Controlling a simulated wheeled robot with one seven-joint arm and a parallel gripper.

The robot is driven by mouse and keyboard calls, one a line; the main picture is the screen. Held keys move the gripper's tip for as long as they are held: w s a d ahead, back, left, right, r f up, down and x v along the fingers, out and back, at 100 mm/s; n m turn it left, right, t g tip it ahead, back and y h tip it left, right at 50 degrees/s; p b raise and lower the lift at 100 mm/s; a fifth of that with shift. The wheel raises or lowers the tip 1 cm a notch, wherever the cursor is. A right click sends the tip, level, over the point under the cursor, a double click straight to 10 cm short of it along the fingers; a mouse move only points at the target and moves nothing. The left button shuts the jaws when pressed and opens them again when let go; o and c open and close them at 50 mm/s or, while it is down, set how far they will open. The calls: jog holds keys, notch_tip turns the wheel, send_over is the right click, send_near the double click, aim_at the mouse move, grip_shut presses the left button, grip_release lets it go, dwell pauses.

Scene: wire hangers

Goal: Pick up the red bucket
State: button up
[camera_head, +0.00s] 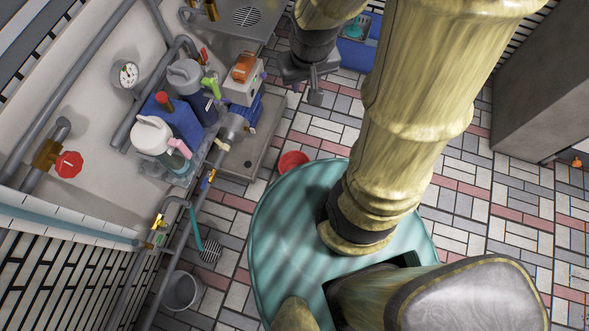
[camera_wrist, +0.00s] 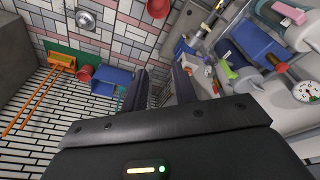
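A red bucket-like container (camera_head: 293,161) stands on the tiled floor in the head view, partly hidden by my teal base. In the wrist view, one red round container (camera_wrist: 158,8) is at the top edge. A second red container (camera_wrist: 85,73) is on the floor beside a blue bin, left of my fingers. My gripper (camera_head: 306,92) is in the upper middle of the head view, apart from the red container. In the wrist view my gripper (camera_wrist: 160,88) has its two dark fingers apart, with nothing held between them.
The blue bin (camera_wrist: 112,76) also shows in the head view (camera_head: 356,54). A sink counter with bottles (camera_head: 184,77) and pipes lies at the left. A grey bucket (camera_head: 183,290) is on the floor below. An orange long-handled item (camera_wrist: 62,62) leans at the left.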

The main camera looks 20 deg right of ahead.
jog(key=w+a+f+n+b, duration=0.1)
jog(key=w+f+b, duration=0.3)
jog(key=f+b, duration=1)
jog(key=w+a+f+n+g+b, duration=0.1)
jog(key=f+b, duration=1.4)
jog(key=f, duration=2.1)
jog(key=w+a+f+n+g+b, duration=0.1)
jog(key=w+f+b, duration=0.5)
jog(key=f+b, duration=0.9)
notch_tip(320, 180, down, 11)
jog(key=shift+w+a+n+h, duration=0.4)
jog(key=shift+a+n, duration=0.2)
jog(key=shift+a, duration=0.4)
jog(key=shift+s, duration=0.1)
jog(key=f+b, duration=0.2)
jog(key=f, duration=0.2)
jog(key=f+b, duration=0.2)
jog(key=f, duration=0.2)
jog(key=d+f+b, duration=0.1)
jog(key=f+b, duration=0.1)
jog(key=f, duration=0.2)
jog(key=shift+w+f, duration=0.15)
jog(key=shift+w, duration=0.1)
jog(key=shift+w+f+b, duration=0.25)
jog(key=shift+f+b, duration=0.55)
jog(key=shift+f, duration=0.5)
jog(key=shift+w+f+b, duration=0.2)
jog(key=shift+f+b, duration=0.55)
jog(key=shift+f, duration=0.5)
